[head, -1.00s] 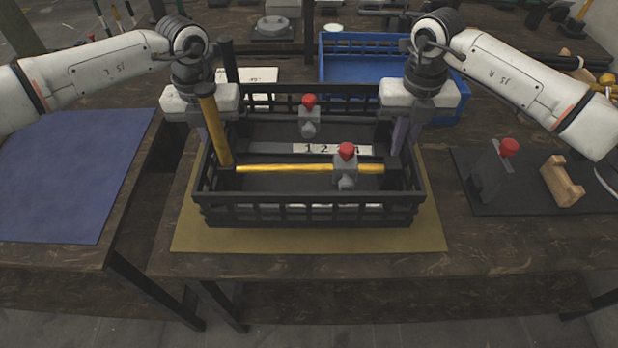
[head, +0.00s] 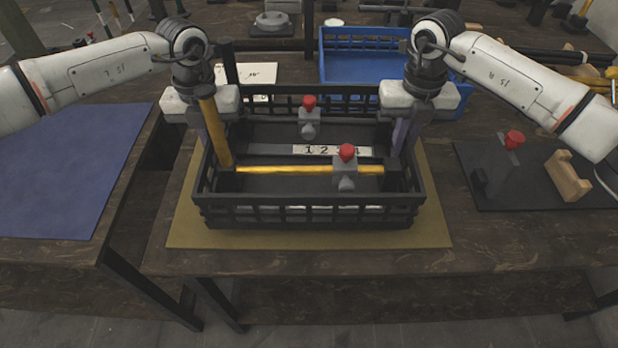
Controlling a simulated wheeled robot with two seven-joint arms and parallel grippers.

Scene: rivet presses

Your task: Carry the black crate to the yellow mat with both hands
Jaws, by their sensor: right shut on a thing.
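The black crate (head: 310,213) is over the yellow mat (head: 430,225), with the mat showing around its front and sides. I cannot tell whether its base touches the mat. It looks level. Two grey pieces with red knobs (head: 309,118) (head: 345,168), yellow bars (head: 300,169) and a numbered white strip (head: 318,150) are in it. My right gripper (head: 402,140) is shut on the crate's right side. My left gripper (head: 212,130) reaches down at the crate's left side, its fingertips partly hidden by an upright yellow bar.
A blue mat (head: 60,170) lies on a table at the left, across a gap. A dark mat (head: 500,195) with a red-knobbed press (head: 505,160) and a wooden block (head: 568,178) lies at the right. A blue crate (head: 350,68) stands behind. The table's front edge is close.

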